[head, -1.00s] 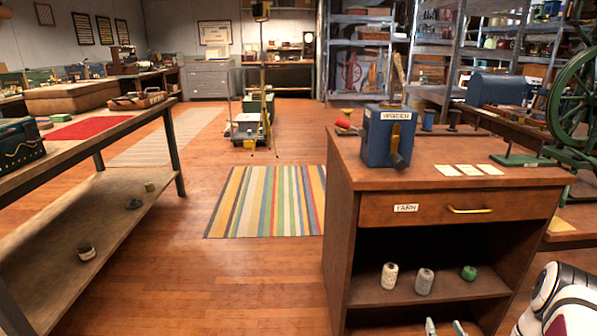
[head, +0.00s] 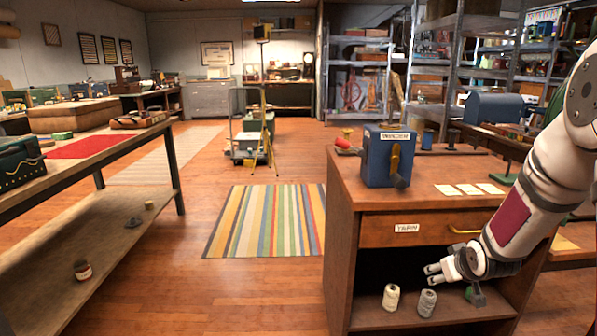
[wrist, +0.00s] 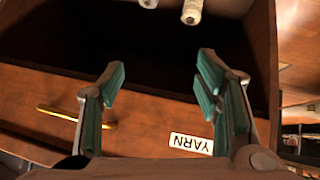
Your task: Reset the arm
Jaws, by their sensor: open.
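My gripper (head: 432,274) is open and empty, in front of the brown wooden cabinet on the right. My white and dark red arm reaches down to it from the right edge. In the wrist view, the two green-padded fingers (wrist: 162,80) stand wide apart with nothing between them. Beyond them, upside down, are the drawer front (wrist: 145,120) with its YARN label (wrist: 191,143) and yellow handle (wrist: 75,117), and the dark open shelf space. The gripper partly hides a green spool (head: 476,295) in the head view.
Two spools (head: 391,297) (head: 427,303) stand on the cabinet shelf, just below my gripper. A blue winder box (head: 387,157) with a crank and several cards lie on the cabinet top (head: 440,170). A workbench (head: 100,150) stands left. The floor and striped rug (head: 265,222) between are clear.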

